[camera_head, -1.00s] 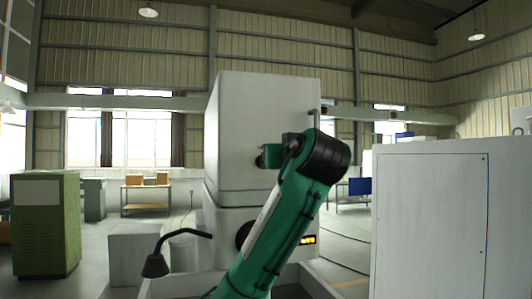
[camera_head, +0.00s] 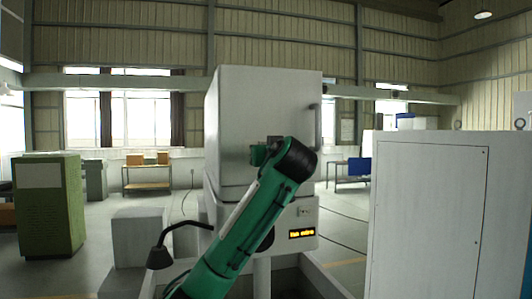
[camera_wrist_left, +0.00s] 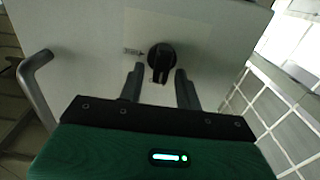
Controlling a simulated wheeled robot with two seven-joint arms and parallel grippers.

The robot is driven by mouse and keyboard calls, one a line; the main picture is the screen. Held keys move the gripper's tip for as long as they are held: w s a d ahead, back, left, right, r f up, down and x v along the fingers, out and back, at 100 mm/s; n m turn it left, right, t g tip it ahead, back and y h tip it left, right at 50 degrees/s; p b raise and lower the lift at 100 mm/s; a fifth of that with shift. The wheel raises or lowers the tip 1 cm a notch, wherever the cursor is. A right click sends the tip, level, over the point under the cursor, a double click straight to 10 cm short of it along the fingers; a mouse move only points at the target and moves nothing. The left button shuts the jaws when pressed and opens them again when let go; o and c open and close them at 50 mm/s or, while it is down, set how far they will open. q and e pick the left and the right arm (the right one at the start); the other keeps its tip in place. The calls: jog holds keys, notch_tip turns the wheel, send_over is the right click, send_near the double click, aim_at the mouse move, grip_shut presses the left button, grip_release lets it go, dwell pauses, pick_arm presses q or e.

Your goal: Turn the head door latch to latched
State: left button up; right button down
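The head door latch is a black round knob (camera_wrist_left: 161,58) with a ridge across its face, on a pale panel in the left wrist view. A small label (camera_wrist_left: 132,51) sits beside it; I cannot read its text. My left gripper (camera_wrist_left: 160,73) is open, with its two dark fingers apart on either side of the knob's near edge. I cannot tell whether they touch it. In the head view my green left arm covers the latch and the fingers, in front of the white machine head (camera_head: 262,110). My right gripper is in neither view.
A grey bar handle (camera_head: 316,127) stands out from the machine head; it also shows in the left wrist view (camera_wrist_left: 38,88). A black lamp (camera_head: 160,257) stands left of my arm. A white cabinet (camera_head: 430,215) fills the right.

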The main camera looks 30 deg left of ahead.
pick_arm(q)
jog(key=c, duration=0.5)
jog(key=shift+w+d+f+m+b, duration=0.2)
jog(key=shift+m+b, duration=0.35)
jog(key=shift+m, duration=2.45)
jog(key=shift+w+d+f+m+b, duration=0.25)
jog(key=shift+m+b, duration=0.35)
jog(key=shift+m, duration=2.4)
jog(key=shift+w+d+f+m+b, duration=0.1)
jog(key=shift+f+m+b, duration=0.35)
jog(key=shift+m, duration=2.55)
jog(key=shift+r, duration=0.1)
